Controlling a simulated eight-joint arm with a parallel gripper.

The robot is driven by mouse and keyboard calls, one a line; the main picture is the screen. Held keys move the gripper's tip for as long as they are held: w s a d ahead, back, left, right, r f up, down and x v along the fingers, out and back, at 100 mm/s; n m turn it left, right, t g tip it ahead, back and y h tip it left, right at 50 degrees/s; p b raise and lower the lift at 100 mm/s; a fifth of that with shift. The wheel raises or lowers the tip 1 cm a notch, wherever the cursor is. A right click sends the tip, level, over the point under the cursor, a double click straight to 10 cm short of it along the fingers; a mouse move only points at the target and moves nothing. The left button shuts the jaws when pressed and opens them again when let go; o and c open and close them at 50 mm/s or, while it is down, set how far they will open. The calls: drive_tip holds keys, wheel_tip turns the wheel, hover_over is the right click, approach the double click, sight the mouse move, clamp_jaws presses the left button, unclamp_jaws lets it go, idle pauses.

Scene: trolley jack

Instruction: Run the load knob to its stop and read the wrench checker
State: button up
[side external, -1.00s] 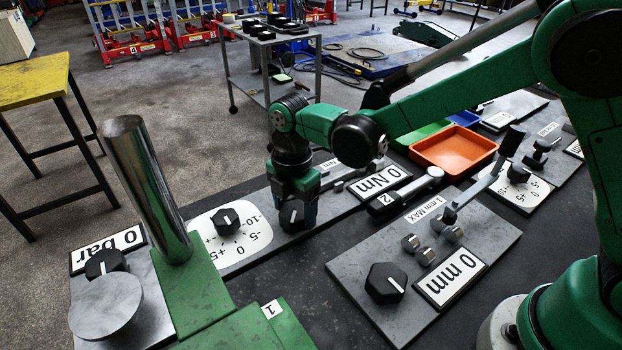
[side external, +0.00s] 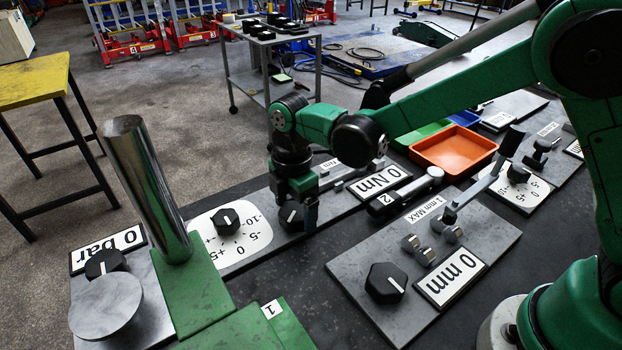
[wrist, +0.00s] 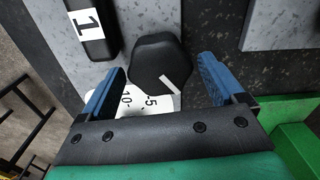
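The load knob (side external: 291,215) is black and six-sided with a white pointer line. It sits on the grey plate with the 0 Nm display. My gripper (side external: 293,205) is lowered over it in the side view and partly hides it. In the wrist view the knob (wrist: 158,62) lies between the blue fingers of my gripper (wrist: 160,88), with gaps visible on both sides. The fingers are apart; whether they touch the knob lower down is hidden. The pointer slants to the lower right. The wrench checker's display (side external: 380,181) reads 0 Nm.
A white dial plate (side external: 245,250) with its own black knob (side external: 227,221) lies just left of my gripper. A tall metal cylinder (side external: 150,190) stands further left.

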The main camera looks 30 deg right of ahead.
sight(295, 210)
drive_tip(key=shift+o, duration=0.2)
drive_tip(key=shift+r, duration=2.8)
drive_tip(key=n, duration=0.5)
drive_tip(key=shift+f+n, duration=0.1)
drive_tip(key=shift+n, duration=0.2)
drive_tip(key=shift+f, duration=2.75)
